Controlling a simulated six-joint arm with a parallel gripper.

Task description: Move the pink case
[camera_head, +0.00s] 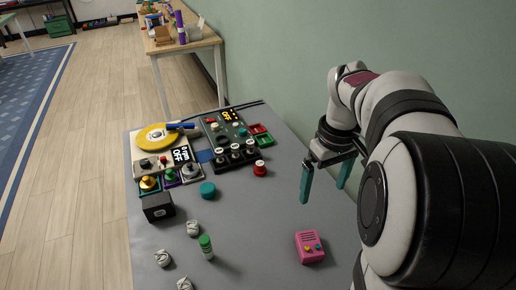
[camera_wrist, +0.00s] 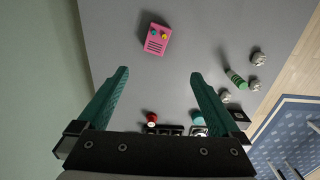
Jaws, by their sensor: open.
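The pink case (camera_head: 309,247) is a small pink box with coloured knobs and dark slots on it. It lies on the grey table near the front right. In the wrist view the case (camera_wrist: 155,39) shows at the top, beyond the fingertips and left of centre. My gripper (camera_head: 324,184) is open and empty, with its two teal fingers pointing down above the table, farther back than the case. In the wrist view the open fingers (camera_wrist: 159,75) have bare table between them. Nothing touches the case.
Left of my gripper stand a red knob (camera_head: 260,168), a teal cylinder (camera_head: 208,189), a green-capped bottle (camera_head: 206,246), a black box (camera_head: 157,207) and several pale crumpled lumps (camera_head: 193,228). A yellow turntable (camera_head: 157,136) and a control panel (camera_head: 229,132) fill the back. Table around the case is clear.

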